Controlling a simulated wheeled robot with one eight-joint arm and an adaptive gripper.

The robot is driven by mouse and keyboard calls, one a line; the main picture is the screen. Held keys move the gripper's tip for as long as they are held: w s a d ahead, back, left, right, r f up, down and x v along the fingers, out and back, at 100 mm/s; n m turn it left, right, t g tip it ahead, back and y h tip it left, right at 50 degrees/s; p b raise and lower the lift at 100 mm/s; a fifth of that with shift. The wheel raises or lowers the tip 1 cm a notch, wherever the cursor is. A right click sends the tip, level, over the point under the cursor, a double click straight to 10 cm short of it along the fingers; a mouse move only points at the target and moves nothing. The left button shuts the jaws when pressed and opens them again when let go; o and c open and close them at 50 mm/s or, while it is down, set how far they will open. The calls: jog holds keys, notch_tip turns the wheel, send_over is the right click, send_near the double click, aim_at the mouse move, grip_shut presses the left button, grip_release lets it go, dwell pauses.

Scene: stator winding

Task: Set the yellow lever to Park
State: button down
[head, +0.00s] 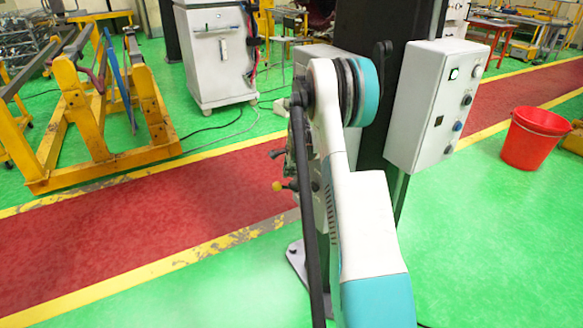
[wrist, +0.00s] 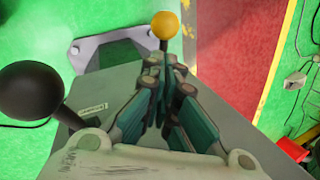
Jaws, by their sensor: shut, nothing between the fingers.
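The yellow lever shows as a small yellow knob (head: 277,186) in the head view, sticking out to the left of a grey machine behind my arm. In the wrist view its round yellow knob (wrist: 164,25) is at the top centre, just beyond my fingertips. My gripper (wrist: 163,72) is shut with nothing between its fingers. The fingers point toward the knob and overlap the area just below it, so I cannot tell whether they touch the lever.
A black ball knob (wrist: 30,92) stands left of my gripper in the wrist view. A grey control box (head: 432,105) on a dark column is right of my arm. A red bucket (head: 535,137) stands farther right. The red walkway (head: 130,233) at left is clear.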

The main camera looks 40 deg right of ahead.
jog(key=b, duration=0.1)
send_over(286, 187)
jog(key=s+a, duration=0.1)
jog(key=s, duration=0.1)
notch_tip(286, 187, down, 5)
jog(key=shift+f, duration=0.2)
